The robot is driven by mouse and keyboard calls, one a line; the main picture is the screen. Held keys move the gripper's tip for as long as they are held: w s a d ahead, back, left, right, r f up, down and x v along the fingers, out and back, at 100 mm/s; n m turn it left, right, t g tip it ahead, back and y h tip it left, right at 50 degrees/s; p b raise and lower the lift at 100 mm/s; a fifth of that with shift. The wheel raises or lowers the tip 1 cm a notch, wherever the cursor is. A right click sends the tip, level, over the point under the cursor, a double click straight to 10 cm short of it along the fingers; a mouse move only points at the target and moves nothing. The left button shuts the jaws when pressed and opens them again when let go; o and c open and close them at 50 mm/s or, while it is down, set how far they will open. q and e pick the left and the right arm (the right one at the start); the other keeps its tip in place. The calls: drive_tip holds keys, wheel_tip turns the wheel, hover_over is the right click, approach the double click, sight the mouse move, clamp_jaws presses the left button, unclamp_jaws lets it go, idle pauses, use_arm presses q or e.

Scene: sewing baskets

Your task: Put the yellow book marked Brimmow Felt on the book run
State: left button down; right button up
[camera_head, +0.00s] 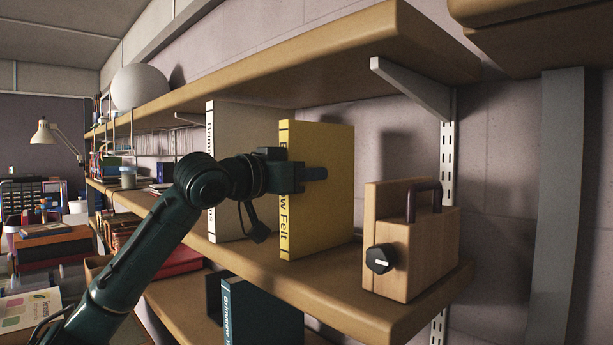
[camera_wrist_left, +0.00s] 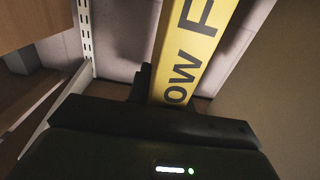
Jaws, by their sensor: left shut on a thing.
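The yellow book (camera_head: 322,185) has a black-lettered spine, of which "ow Felt" shows. It stands upright over the middle shelf board (camera_head: 350,285), and I cannot tell whether its lower edge touches the board. My left gripper (camera_head: 300,175) is shut on it around the middle of the spine. The spine also fills the upper middle of the left wrist view (camera_wrist_left: 190,50). A pale book (camera_head: 230,120) stands upright to its left, with a gap at the spines; my gripper hides part of it. My right gripper is out of view.
A wooden block with a black knob and handle (camera_head: 415,240) stands to the right, apart from the yellow book. The upper shelf (camera_head: 330,50) runs close above. A dark teal book (camera_head: 260,312) stands below. A metal bracket (camera_head: 415,90) is at the right.

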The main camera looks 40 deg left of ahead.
use_arm(q)
drive_tip(key=shift+f, duration=0.1)
drive_tip(key=c, duration=1.2)
unclamp_jaws()
drive_tip(key=shift+c, duration=0.2)
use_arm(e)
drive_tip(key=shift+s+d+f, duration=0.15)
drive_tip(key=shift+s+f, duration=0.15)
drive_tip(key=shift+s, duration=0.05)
use_arm(q)
drive_tip(key=s+a+b, duration=0.1)
drive_tip(key=s+b, duration=0.6)
drive_tip(key=s, duration=0.5)
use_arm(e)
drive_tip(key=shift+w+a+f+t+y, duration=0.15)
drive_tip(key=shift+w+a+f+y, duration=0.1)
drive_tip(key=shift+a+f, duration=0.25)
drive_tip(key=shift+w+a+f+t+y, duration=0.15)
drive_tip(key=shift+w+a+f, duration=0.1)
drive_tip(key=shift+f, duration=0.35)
